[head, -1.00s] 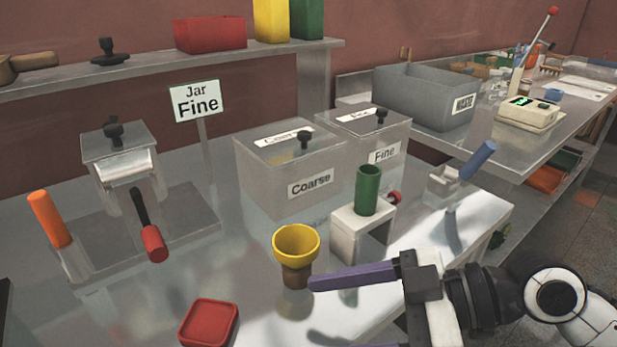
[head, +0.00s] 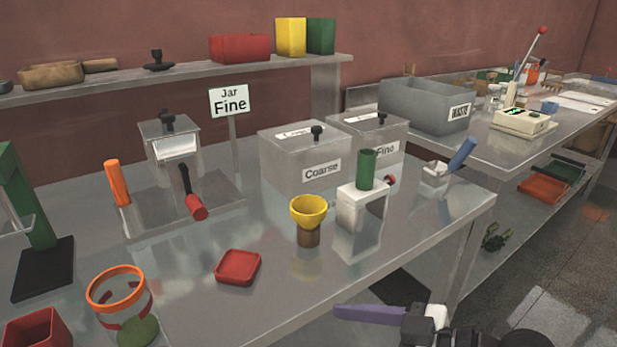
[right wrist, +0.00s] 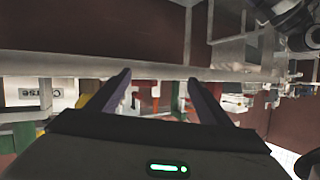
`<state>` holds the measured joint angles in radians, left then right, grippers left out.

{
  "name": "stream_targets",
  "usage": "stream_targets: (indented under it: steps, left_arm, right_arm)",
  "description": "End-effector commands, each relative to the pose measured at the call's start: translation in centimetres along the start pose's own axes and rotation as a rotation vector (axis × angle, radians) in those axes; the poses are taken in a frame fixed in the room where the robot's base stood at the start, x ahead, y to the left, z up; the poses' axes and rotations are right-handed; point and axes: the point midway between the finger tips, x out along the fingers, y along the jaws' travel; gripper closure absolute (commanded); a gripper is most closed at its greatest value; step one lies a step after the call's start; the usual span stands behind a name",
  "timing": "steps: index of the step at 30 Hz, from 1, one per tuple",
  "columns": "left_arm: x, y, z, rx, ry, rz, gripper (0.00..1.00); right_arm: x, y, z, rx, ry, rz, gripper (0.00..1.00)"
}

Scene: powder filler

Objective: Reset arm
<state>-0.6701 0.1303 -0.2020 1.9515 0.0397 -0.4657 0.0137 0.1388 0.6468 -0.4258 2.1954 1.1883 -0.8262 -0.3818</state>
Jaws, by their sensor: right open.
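My right gripper shows at the bottom of the head view, where one purple finger (head: 370,314) is visible and the other is cut off below the edge. In the right wrist view both purple fingers stand wide apart with nothing between them, so the right gripper (right wrist: 158,80) is open and empty. It is in front of the metal table (head: 400,260), clear of the objects on it. My left gripper is in neither view.
On the table stand a yellow funnel on a brown jar (head: 308,218), a green cylinder (head: 366,169) on a white stand, a red tray (head: 238,267), an orange ring holder (head: 117,290) and the Coarse bin (head: 300,165). A grey waste box (head: 425,108) stands at the back right.

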Motion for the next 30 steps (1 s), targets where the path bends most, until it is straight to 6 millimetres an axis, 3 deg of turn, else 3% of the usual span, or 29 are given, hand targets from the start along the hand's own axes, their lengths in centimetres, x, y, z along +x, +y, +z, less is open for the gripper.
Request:
stream_targets:
  steps: [5,8,10,12,15,18,21,30]
  left_arm:
    - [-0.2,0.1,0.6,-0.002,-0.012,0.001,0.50]
    - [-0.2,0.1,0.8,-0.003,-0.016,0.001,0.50]
    - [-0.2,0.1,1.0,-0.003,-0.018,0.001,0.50]
    - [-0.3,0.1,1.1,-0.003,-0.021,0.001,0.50]
    - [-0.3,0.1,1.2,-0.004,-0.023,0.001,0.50]
    - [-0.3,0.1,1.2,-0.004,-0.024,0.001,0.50]
    - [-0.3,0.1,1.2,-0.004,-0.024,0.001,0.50]
    - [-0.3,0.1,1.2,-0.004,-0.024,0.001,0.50]
  right_arm:
    - [1.3,2.2,5.5,0.133,-0.010,0.153,0.27]
    - [1.6,3.2,11.3,0.240,-0.041,0.292,0.27]
    - [1.1,3.3,16.5,0.317,-0.083,0.407,0.27]
    - [0.1,2.7,21.4,0.373,-0.134,0.509,0.27]
    - [-1.6,1.0,27.0,0.421,-0.207,0.614,0.27]
    - [-3.0,-0.7,30.8,0.444,-0.268,0.680,0.27]
    - [-3.7,-1.6,32.3,0.449,-0.296,0.706,0.27]
    - [-3.7,-1.6,32.3,0.449,-0.296,0.706,0.27]
